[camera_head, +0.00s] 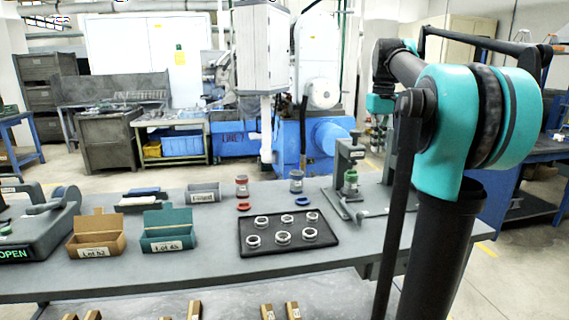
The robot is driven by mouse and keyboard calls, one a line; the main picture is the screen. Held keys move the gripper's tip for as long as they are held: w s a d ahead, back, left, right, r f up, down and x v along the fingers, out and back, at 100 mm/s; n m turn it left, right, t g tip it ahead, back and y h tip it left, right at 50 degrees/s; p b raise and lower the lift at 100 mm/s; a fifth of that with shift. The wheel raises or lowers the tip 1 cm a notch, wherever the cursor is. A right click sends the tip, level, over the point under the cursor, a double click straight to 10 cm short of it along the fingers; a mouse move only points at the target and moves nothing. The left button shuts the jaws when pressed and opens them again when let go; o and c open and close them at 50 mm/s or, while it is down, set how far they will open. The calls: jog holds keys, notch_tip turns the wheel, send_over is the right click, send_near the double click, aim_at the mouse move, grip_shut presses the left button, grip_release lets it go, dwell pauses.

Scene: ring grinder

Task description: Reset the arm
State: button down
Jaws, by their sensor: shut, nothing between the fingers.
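My arm (500,115), teal and black, stands at the right of the view, its upper part raised and folded above the right end of the grey table. Its far end points down behind the elbow, with a teal wrist. My gripper (378,138) hangs below that wrist, small, dark and partly lost against the background. It is shut and empty, and appears apart from the things on the table.
The grey table (200,268) bears a black tray (266,247) with several metal rings, an orange box (95,236), a teal box (168,232), red and blue dishes, and a grey device at far left. A press stand (346,160) is near my arm. The front strip is clear.

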jog(key=s+a+f+t, duration=0.1)
jog(key=s+a+f, duration=0.15)
jog(key=f, duration=0.45)
jog(key=s+a+f+m, duration=0.15)
jog(key=s+f, duration=0.25)
jog(key=f, duration=0.4)
jog(key=s+a+f+t, duration=0.1)
jog(key=s+a+f, duration=0.15)
jog(key=f, duration=0.45)
jog(key=s+a+f+t, duration=0.1)
jog(key=s+a+f, duration=0.2)
jog(key=s+f, duration=1.2)
jog(key=shift+s+f+t, duration=0.15)
jog(key=shift+f+t, duration=0.15)
jog(key=shift+f, duration=0.25)
jog(key=shift+m, duration=0.25)
